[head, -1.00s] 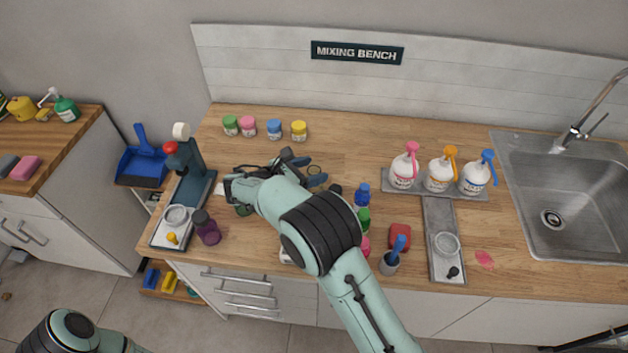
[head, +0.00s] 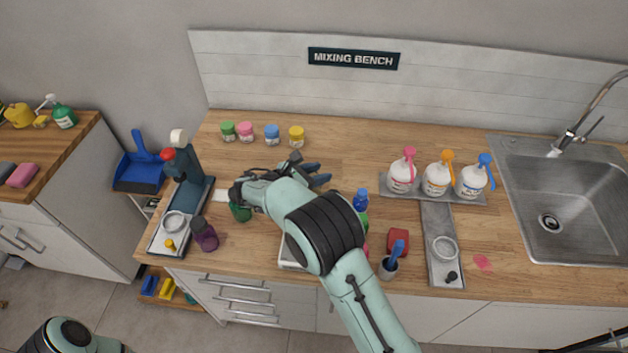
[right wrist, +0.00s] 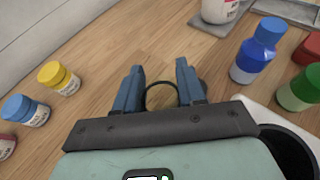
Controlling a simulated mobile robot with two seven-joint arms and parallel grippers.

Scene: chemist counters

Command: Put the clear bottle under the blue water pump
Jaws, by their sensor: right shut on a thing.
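The blue water pump (head: 473,178) is a white bottle with a blue pump head, at the right end of a grey tray at the back right. My right gripper (right wrist: 160,92) is shut on a see-through thing with a dark round rim (right wrist: 161,97), which looks like the clear bottle. Little of it shows between the blue fingers. In the head view the right gripper (head: 318,175) is over the middle of the bench, well left of the pump, and the held thing is hard to make out. My left gripper is out of view.
White bottles with pink (head: 402,172) and orange (head: 437,175) pumps share the tray (head: 421,199). A blue bottle (head: 360,199) and a green bottle (right wrist: 300,88) stand right of my gripper. A grey strip with a round dish (head: 445,248) lies before the pumps. The sink (head: 575,205) is right.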

